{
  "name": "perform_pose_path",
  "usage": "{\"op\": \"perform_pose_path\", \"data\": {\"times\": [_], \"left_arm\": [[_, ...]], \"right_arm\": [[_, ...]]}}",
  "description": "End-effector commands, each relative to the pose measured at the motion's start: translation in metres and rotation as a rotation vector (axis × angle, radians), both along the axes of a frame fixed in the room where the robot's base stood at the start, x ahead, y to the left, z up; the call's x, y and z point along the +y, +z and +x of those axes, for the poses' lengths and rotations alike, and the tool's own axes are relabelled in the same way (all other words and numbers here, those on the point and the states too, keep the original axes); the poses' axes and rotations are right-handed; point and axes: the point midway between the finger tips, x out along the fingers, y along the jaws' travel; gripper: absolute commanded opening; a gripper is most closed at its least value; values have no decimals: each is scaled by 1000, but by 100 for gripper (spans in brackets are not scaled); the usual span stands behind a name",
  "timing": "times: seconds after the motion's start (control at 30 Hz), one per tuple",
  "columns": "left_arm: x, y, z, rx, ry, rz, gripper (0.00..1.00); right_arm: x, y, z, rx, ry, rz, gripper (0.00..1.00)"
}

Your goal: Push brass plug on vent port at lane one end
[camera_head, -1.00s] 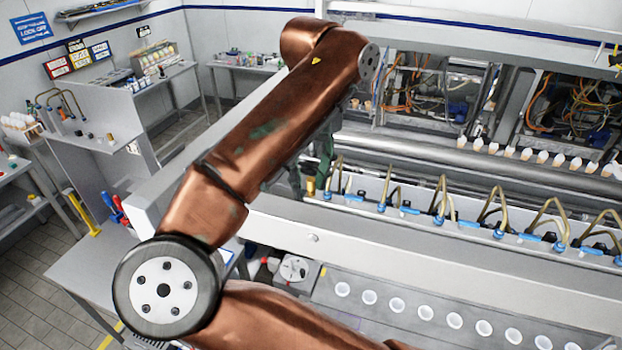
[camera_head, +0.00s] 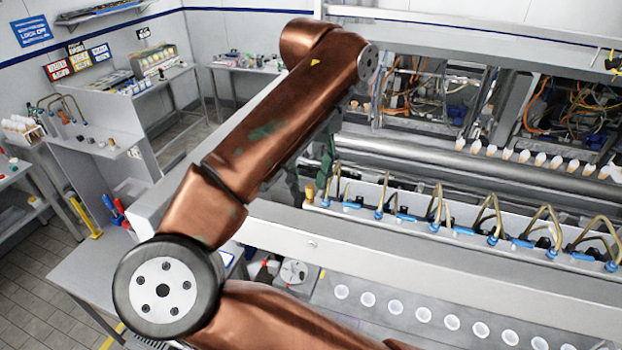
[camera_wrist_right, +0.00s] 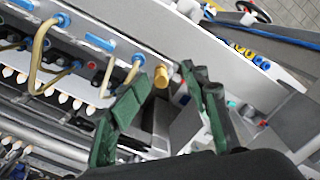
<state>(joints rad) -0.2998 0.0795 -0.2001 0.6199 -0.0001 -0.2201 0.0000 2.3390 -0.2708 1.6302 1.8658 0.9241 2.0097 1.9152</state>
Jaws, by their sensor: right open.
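The brass plug (camera_head: 310,191) stands upright at the near left end of the white rail (camera_head: 400,222) that carries the bent brass tubes. It also shows in the right wrist view (camera_wrist_right: 161,77). How deep it sits on the port cannot be told; the port under it is hidden. My right gripper (camera_head: 325,162) has green fingers, partly behind my copper arm, close above and beside the plug. In the right wrist view its fingers (camera_wrist_right: 166,80) are spread, with the plug showing in the gap between their tips, not clasped. My left gripper is out of view.
Bent brass tubes (camera_head: 437,200) with blue fittings stand along the rail beside the plug. Pale cones (camera_head: 508,154) line a bar behind. A plate of white cups (camera_head: 423,314) lies in front. A side bench (camera_head: 95,140) stands at left.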

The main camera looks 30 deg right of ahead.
Motion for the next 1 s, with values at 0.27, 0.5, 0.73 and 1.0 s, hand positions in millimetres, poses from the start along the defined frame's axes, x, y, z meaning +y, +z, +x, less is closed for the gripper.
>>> {"op": "perform_pose_path", "data": {"times": [0.27,0.5,0.73,1.0], "left_arm": [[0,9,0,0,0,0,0],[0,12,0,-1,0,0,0],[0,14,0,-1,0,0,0],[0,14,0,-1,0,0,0]], "right_arm": [[0,13,0,0,0,-1,43],[0,25,0,0,1,0,43],[0,31,0,0,0,0,43],[0,31,0,0,0,0,43]]}}
